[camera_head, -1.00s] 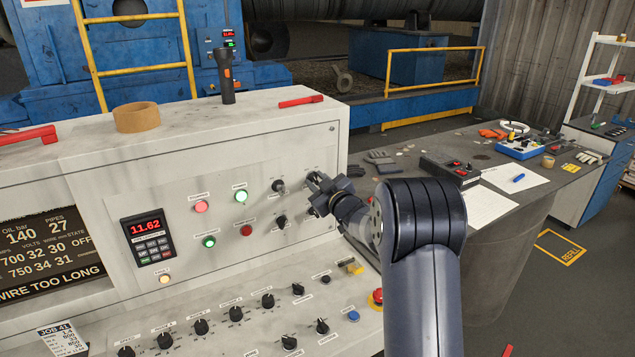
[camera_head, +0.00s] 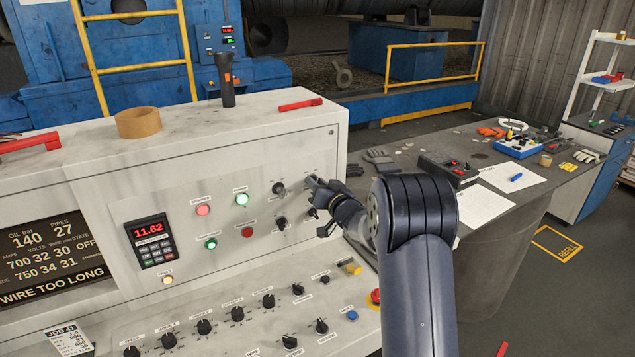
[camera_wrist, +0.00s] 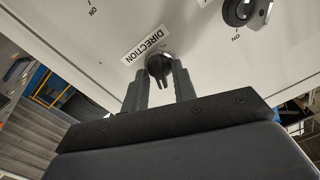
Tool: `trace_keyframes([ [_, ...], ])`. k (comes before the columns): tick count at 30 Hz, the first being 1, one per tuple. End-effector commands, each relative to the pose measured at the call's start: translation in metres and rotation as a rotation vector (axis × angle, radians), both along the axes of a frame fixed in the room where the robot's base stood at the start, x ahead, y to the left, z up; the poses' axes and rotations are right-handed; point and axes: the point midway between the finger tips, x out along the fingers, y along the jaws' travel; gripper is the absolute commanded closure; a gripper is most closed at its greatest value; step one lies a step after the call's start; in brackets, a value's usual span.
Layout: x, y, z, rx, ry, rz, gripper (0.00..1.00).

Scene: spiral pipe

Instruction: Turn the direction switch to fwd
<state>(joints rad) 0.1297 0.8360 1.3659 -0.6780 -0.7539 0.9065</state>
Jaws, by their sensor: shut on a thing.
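The direction switch (camera_wrist: 158,65) is a dark rotary knob under a white DIRECTION label (camera_wrist: 147,45) on the pale panel. In the wrist view, the two fingers of my gripper (camera_wrist: 160,82) are on either side of the knob and shut on it. In the head view, my gripper (camera_head: 316,190) is at the right end of the upright panel, and it hides the switch there. The knob's pointer and its fwd mark cannot be read.
Another rotary switch (camera_wrist: 247,12) sits close beside it in the wrist view. More knobs (camera_head: 279,188) are left of my gripper in the head view.

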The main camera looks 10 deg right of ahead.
Motion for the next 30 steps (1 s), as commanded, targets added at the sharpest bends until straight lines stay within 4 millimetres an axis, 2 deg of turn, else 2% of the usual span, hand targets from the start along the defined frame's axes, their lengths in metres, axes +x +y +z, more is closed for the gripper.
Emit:
trace_keyframes([
  [12,-0.0001,-0.0007,-0.0013,0.145,0.049,0.000,0.97],
  [26,-0.0001,-0.0008,-0.0017,0.156,0.053,-0.001,0.97],
  [27,-0.0001,-0.0008,-0.0017,0.156,0.053,-0.001,0.72],
  [30,0.0000,-0.0007,-0.0016,0.156,0.053,0.000,0.68],
])
